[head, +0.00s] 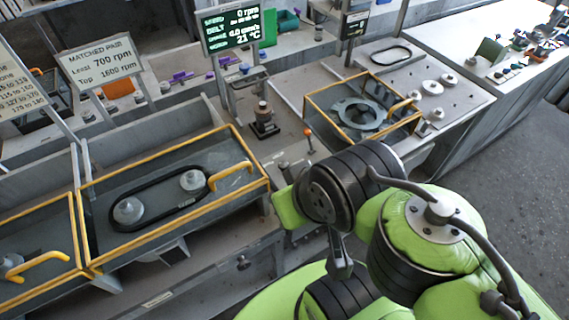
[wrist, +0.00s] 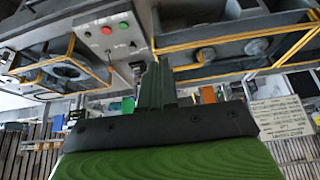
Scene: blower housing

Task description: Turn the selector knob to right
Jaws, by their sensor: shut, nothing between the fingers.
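In the wrist view a grey control panel (wrist: 120,48) carries a red button, a green button and small dark switches. A small dark fitting (wrist: 132,44) below the green button looks like the selector knob, but it is too small to read its setting. My gripper (wrist: 157,68) is shut and empty. Its fingertips appear just right of and below the panel in the picture, apart from the knob. In the head view my arm blocks the view of the fingertips and of most of the panel.
Yellow-framed guards (head: 181,148) cover belt pulleys at left. Another yellow-framed box (head: 310,98) holds a round grey housing at right. An orange-topped lever (head: 308,133) stands between them near my arm. A lit display (head: 234,30) stands behind. Grey floor is clear at right.

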